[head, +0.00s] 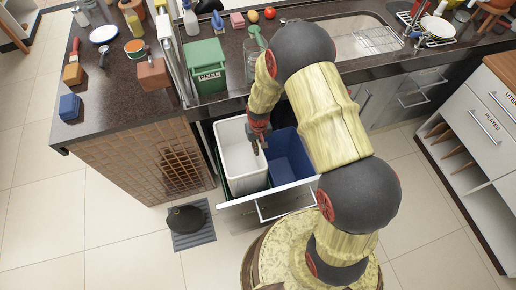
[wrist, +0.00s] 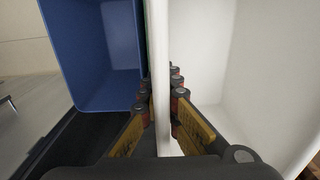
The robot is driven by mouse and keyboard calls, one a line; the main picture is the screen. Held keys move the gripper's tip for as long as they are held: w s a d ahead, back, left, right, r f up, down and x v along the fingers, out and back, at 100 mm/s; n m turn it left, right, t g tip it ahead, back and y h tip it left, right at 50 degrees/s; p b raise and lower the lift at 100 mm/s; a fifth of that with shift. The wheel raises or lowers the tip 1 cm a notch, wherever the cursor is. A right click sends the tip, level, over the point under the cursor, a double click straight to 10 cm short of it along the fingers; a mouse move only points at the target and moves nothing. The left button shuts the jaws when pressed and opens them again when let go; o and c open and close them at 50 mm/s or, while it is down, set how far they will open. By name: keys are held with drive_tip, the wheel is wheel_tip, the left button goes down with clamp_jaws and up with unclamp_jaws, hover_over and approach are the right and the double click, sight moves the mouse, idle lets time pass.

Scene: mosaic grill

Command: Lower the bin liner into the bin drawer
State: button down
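The white bin liner (head: 238,150) stands upright and empty at the left side of the pulled-out bin drawer (head: 280,200). Green edges show beside and below it, and how deep it sits is hard to tell. My gripper (head: 260,146) is at the liner's right wall, pointing down. In the wrist view my gripper (wrist: 163,98) has one finger on each side of the white liner wall (wrist: 159,50) and appears shut on it. The liner's underside is hidden.
A blue bin (head: 290,158) fills the right side of the drawer, close beside my gripper; it also shows in the wrist view (wrist: 105,50). The dark counter (head: 125,75) with a green box (head: 206,68) lies behind. A black kettle (head: 186,218) stands on a floor mat.

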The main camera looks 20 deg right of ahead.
drive_tip(key=shift+f+b, duration=2.95)
drive_tip(key=shift+f, duration=1.3)
drive_tip(key=c, duration=2)
unclamp_jaws()
drive_tip(key=shift+o, duration=0.2)
drive_tip(key=shift+r, duration=0.1)
wheel_tip(320, 180, up, 12)
